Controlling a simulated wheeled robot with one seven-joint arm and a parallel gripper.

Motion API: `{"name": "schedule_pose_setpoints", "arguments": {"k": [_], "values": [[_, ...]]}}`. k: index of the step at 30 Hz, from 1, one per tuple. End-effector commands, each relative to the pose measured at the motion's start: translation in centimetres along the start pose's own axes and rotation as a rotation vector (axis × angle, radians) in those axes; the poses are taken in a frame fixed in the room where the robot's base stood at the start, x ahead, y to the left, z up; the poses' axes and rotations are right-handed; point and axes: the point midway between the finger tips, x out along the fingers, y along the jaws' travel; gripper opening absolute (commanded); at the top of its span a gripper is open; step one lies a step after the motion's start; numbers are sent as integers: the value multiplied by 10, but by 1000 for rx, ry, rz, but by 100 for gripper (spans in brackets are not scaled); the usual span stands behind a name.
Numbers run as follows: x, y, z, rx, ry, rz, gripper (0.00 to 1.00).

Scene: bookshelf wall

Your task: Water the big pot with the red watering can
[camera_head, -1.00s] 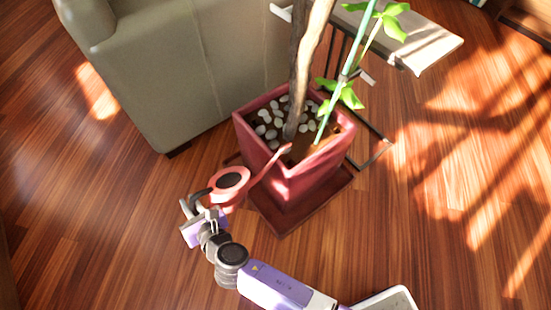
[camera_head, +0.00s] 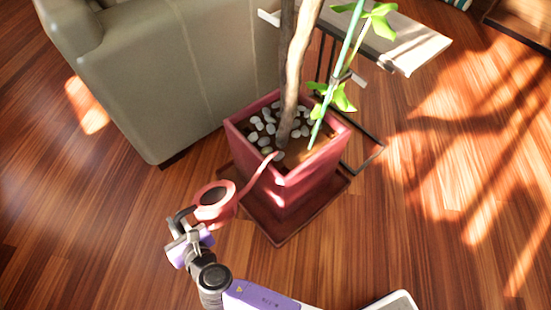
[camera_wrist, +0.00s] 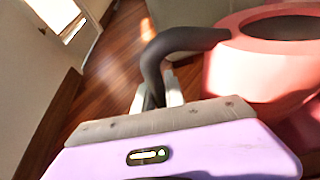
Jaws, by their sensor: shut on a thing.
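The big pot (camera_head: 310,183) is a square, dark red planter on a matching saucer (camera_head: 277,231). White pebbles, brown soil, a thick trunk and a green leafy stem show in it. The red watering can (camera_head: 226,209) is left of the pot, with its long thin spout reaching up to the pot's near rim. The spout tip shows at or just over the rim. No water is visible. My gripper (camera_head: 184,232) is shut on the can's dark handle. In the wrist view the handle (camera_wrist: 180,43) passes between the fingers, and the can's body (camera_wrist: 255,75) is at the right.
A beige armchair (camera_head: 175,85) stands behind and left of the pot. A small side table (camera_head: 395,48) with a dark metal frame stands behind it at the right. The wooden floor is clear at left and right, with sunlit patches.

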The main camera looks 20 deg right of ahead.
Motion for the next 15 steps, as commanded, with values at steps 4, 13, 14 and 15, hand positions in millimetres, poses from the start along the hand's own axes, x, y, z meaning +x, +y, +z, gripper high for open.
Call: {"name": "schedule_pose_setpoints", "arguments": {"k": [4, 13, 14, 15], "values": [[-2, 16, 9, -2, -4, 2, 0], [-7, 45, 20, -1, -3, 1, 0], [-7, 48, 20, -1, -3, 2, 0], [-8, 52, 22, -1, -3, 2, 0]]}}
